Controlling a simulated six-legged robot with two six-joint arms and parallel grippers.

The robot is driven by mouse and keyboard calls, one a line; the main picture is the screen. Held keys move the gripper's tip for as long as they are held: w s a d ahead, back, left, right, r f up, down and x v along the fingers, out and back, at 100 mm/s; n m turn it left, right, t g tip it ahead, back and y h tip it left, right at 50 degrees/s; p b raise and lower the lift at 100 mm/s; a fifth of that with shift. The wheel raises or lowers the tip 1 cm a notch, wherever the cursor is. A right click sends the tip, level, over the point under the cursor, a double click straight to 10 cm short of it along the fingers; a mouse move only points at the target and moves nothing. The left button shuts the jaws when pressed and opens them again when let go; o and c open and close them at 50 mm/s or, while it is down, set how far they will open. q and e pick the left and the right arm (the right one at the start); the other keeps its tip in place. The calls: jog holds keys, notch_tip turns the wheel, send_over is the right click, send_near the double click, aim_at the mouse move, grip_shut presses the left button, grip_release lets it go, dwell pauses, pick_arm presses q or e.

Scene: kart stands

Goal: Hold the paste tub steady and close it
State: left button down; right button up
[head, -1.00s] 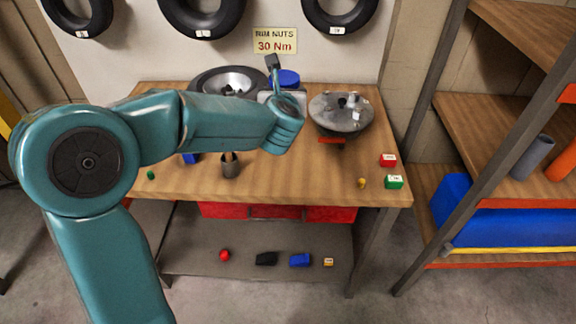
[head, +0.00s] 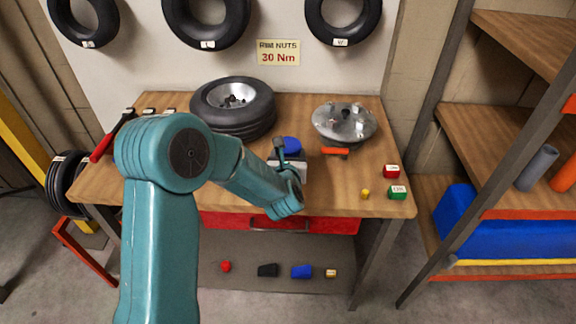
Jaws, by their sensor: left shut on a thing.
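The paste tub (head: 292,162) is a small pale grey body largely hidden behind my left gripper and wrist, over the front middle of the workbench. A blue lid (head: 292,144) shows at its top; I cannot tell whether it is seated. My left gripper (head: 280,150) reaches in from the left and is shut on the tub. Its far finger is hidden. I cannot tell whether the tub touches the bench. My right gripper is not in view.
The wooden workbench (head: 180,185) bears a tyre (head: 234,108) at the back and a metal hub (head: 345,122) at the right. A red drawer (head: 325,214) is below.

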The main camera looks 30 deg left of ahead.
pick_arm(q)
jog(key=shift+w+f, duration=0.1)
jog(key=shift+f, duration=1.85)
jog(key=shift+r, duration=0.1)
jog(key=shift+f, duration=0.2)
jog(key=shift+c, duration=0.9)
grip_release()
jog(key=shift+r, duration=0.1)
